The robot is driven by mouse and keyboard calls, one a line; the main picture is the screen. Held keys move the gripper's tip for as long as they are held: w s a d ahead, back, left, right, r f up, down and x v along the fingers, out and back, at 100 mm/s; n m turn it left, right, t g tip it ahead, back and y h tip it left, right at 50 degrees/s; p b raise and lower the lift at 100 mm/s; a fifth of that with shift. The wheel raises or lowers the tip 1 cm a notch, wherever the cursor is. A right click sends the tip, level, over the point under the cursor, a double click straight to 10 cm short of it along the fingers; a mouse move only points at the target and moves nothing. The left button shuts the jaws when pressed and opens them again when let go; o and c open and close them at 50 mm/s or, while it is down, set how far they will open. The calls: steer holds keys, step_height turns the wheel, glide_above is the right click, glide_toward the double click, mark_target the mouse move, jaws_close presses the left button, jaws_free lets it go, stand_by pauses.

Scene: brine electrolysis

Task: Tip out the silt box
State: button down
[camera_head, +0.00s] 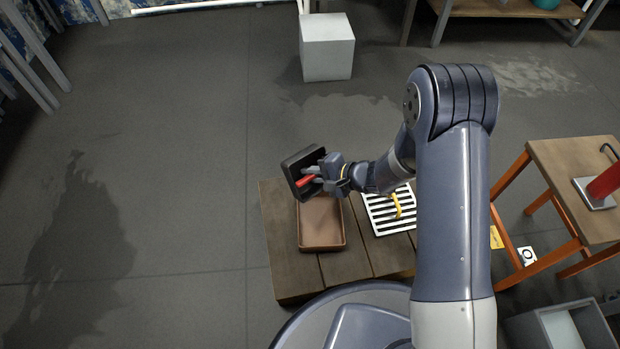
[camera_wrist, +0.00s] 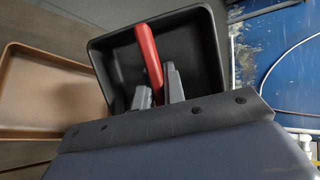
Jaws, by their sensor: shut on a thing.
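The silt box (camera_head: 300,167) is a dark, shallow, open box with a red handle (camera_head: 305,181). My gripper (camera_head: 317,174) is shut on the red handle and holds the box tilted over the far end of a brown tray (camera_head: 321,244). In the wrist view the silt box (camera_wrist: 192,42) shows its dark inside, with the red handle (camera_wrist: 148,58) between my fingertips (camera_wrist: 158,88). I see no loose silt in the part of the box that shows. The brown tray (camera_wrist: 40,92) is at the left there and looks empty.
The tray rests on a low wooden platform (camera_head: 283,262). A white slatted grate (camera_head: 378,222) with a yellow handle lies to its right. A wooden stand (camera_head: 570,165) with orange legs is farther right. A white cube (camera_head: 327,58) stands behind. The floor at left is clear.

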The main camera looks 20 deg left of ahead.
mark_target(300, 166)
steer(key=shift+w+a+r+m+g+h, duration=0.1)
steer(key=shift+w+a+m+g+h, duration=0.15)
steer(key=shift+h, duration=0.4)
steer(key=shift+w+a+r+m+g+h, duration=0.1)
steer(key=shift+a+g+h, duration=0.2)
steer(key=shift+h, duration=0.35)
steer(key=shift+r+p, duration=0.25)
steer(key=shift+p, duration=0.6)
steer(key=shift+a+h+p, duration=0.15)
steer(key=shift+h+p, duration=0.15)
steer(key=shift+p, duration=0.75)
steer(key=p, duration=0.3)
steer(key=g+h+p, duration=0.1)
steer(key=p, duration=0.3)
steer(key=shift+w+a+m, duration=0.25)
steer(key=shift+a, duration=0.1)
steer(key=h+p, duration=0.1)
steer(key=p, duration=0.4)
steer(key=shift+w+a+r+g+h, duration=0.1)
steer(key=shift+a+r+g+h, duration=0.15)
steer(key=shift+h, duration=0.15)
